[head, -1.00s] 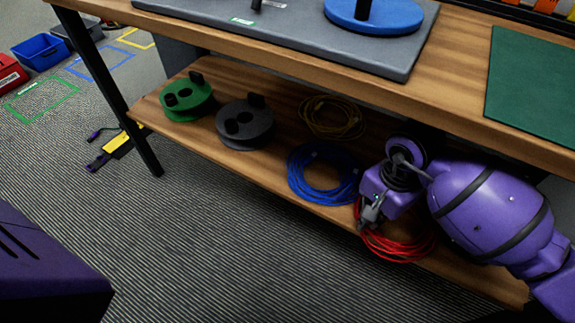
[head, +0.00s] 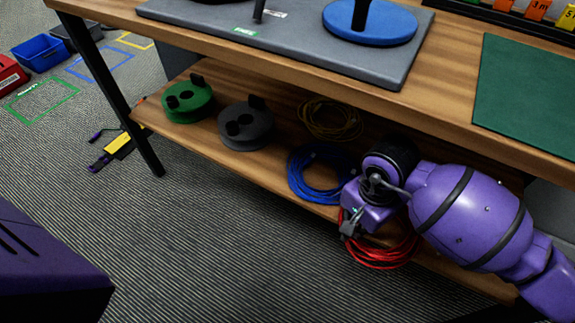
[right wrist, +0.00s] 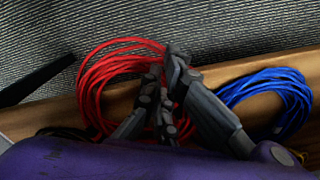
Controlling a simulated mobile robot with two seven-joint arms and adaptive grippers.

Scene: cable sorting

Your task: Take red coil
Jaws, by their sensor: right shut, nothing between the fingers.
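The red coil (head: 382,254) lies at the front edge of the lower shelf, partly hidden by my right arm. In the right wrist view the red coil (right wrist: 100,85) shows as a loose ring of cable left of and behind the fingers. My right gripper (head: 350,228) is at the coil's left side, pointing down. In the right wrist view its dark fingers (right wrist: 170,75) are closed together across the coil's right side, with no cable seen between them. Whether they touch the cable, I cannot tell. My left gripper is not in view.
A blue coil (head: 312,178) lies just left of my right gripper. A yellow coil (head: 332,120), a grey reel (head: 246,128) and a green reel (head: 188,102) are also on the lower shelf (head: 210,150). Carpet (head: 200,240) in front is clear.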

